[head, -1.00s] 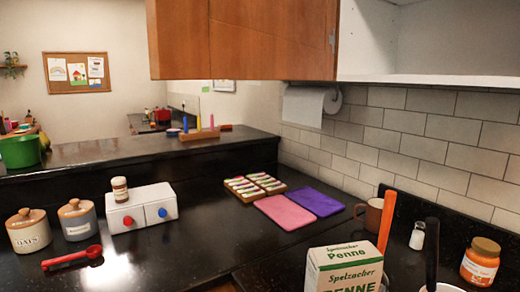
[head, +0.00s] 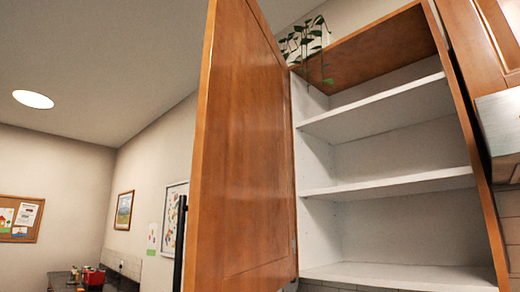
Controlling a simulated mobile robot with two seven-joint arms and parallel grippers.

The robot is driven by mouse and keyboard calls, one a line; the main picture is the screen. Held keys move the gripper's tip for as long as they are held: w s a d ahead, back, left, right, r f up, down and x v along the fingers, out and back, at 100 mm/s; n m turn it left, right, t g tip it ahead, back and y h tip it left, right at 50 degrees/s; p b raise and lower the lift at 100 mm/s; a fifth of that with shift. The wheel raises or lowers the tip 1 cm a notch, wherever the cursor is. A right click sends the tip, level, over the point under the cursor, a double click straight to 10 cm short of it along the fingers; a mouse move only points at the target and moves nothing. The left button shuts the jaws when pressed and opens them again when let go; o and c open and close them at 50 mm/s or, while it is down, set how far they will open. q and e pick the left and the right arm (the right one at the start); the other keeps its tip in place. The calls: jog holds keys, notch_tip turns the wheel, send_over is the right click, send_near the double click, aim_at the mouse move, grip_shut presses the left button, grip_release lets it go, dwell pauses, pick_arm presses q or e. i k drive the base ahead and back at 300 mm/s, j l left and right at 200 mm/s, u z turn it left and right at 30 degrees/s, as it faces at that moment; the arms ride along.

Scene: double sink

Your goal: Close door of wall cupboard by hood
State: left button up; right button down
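The wall cupboard (head: 400,187) is on the right in the head view, with empty white shelves. Its brown wooden door (head: 245,150) stands wide open, hinged on the cupboard's left side and swung out towards me. I see the door's inner face. A dark vertical bar handle (head: 180,243) sticks out past the door's free edge, low on its far side. The grey metal hood (head: 500,120) is just right of the cupboard, partly cut off. Neither of my grippers is in view.
A potted plant (head: 306,38) shows at the cupboard's top left. Another wooden cupboard door (head: 485,45) is above the hood. The space left of the open door looks free. A counter with a red object (head: 94,277) is far off at lower left.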

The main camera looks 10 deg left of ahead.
aim_at(240, 236)
jog(key=k+j+z, duration=0.15)
jog(key=j, duration=0.4)
jog(key=k+j+z, duration=0.15)
jog(key=k+j, duration=0.15)
jog(key=j, duration=0.2)
jog(key=k+j+z, duration=0.15)
jog(key=k+j, duration=0.15)
jog(key=j, duration=0.15)
jog(key=k+j+z, duration=0.15)
jog(key=k+j, duration=0.15)
jog(key=j, duration=0.15)
